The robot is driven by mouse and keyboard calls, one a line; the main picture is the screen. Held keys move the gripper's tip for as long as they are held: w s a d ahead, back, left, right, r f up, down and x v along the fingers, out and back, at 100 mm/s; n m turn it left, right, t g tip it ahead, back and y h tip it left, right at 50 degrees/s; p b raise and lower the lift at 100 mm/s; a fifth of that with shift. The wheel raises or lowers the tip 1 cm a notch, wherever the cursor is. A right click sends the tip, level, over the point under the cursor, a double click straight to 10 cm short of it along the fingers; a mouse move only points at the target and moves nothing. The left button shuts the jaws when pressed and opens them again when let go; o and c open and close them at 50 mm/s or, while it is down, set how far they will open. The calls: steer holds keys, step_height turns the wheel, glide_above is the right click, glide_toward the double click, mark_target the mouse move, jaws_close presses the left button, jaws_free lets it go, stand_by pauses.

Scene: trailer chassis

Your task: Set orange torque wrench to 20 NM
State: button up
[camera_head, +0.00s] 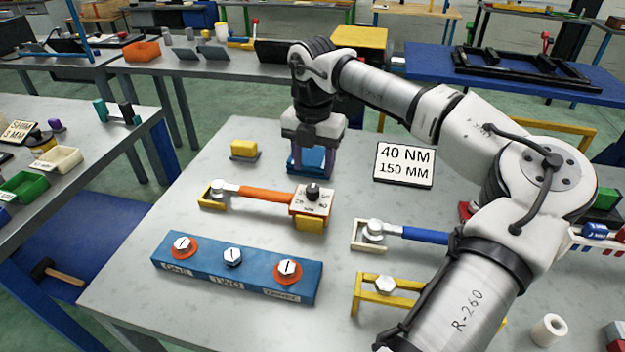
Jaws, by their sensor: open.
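The orange torque wrench (266,194) lies across the grey table, its silver head at the left in a yellow holder (208,199). At its right end is a pale square dial plate (323,203) with a black knob (312,189), above a yellow support (309,224). The dial's markings are too small to read. My gripper (312,174) is open and points down, just behind the dial end and apart from the wrench. Something blue shows between its fingers; I cannot tell whether it is part of the gripper or an object behind.
A sign (405,164) reads "40 NM 150 MM". A blue-handled wrench (424,235) lies at right, partly behind my arm. In front are a blue block (210,264) with several bolts and a yellow stand (378,296) with a bolt. A yellow block (244,150) sits behind the wrench.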

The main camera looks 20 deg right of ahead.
mark_target(313, 188)
step_height(313, 188, down, 7)
steer(key=shift+r+p, duration=0.2)
steer(key=shift+p, duration=0.4)
steer(key=c, duration=1)
